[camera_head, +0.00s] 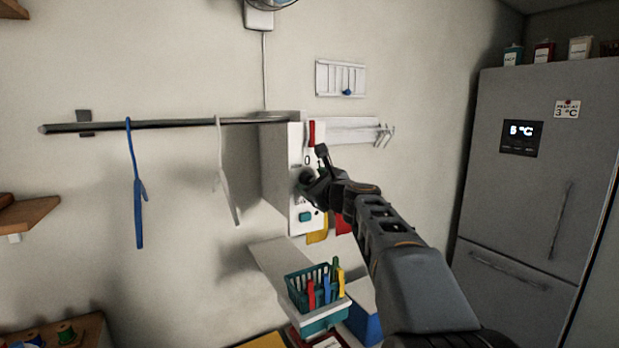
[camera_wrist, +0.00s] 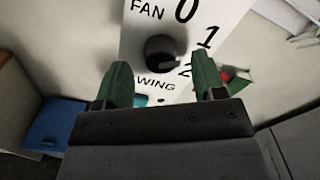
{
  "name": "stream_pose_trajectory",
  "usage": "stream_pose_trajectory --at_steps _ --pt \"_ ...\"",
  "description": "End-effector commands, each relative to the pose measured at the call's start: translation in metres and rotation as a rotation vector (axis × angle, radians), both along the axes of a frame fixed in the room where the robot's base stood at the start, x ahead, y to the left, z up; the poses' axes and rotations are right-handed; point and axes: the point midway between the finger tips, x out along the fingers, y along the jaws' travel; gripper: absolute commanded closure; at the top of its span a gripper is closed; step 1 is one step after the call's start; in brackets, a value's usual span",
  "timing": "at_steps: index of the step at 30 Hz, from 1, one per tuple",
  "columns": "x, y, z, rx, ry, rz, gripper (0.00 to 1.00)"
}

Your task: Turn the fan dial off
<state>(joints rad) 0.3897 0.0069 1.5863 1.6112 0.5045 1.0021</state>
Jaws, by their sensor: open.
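The fan dial (camera_wrist: 163,52) is a dark round knob on a white panel (camera_wrist: 135,15) marked FAN, with 0, 1 and 2 to its right in the wrist view. I cannot tell which number it points to. My gripper (camera_wrist: 163,80) is open, its two green fingers apart and empty. The dial shows between and beyond the fingertips; I cannot tell whether they touch it. In the head view my gripper (camera_head: 312,182) is at the front of the white control box (camera_head: 297,215) and mostly hides the dial.
A red lever (camera_head: 311,133) is above the dial and a teal button (camera_head: 305,217) below. A rail (camera_head: 90,127) with blue (camera_head: 138,190) and white (camera_head: 226,180) hangers runs left. A teal basket (camera_head: 320,322) stands below. A fridge (camera_head: 540,200) is at right.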

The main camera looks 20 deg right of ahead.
Motion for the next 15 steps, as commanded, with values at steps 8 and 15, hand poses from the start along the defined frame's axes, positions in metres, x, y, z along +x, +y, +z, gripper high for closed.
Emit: stream_pose_trajectory --at_steps 8,15 --pt "0.022 0.003 0.000 0.000 0.000 0.001 0.37" --pt "0.024 0.003 0.000 -0.001 0.000 0.000 0.37"
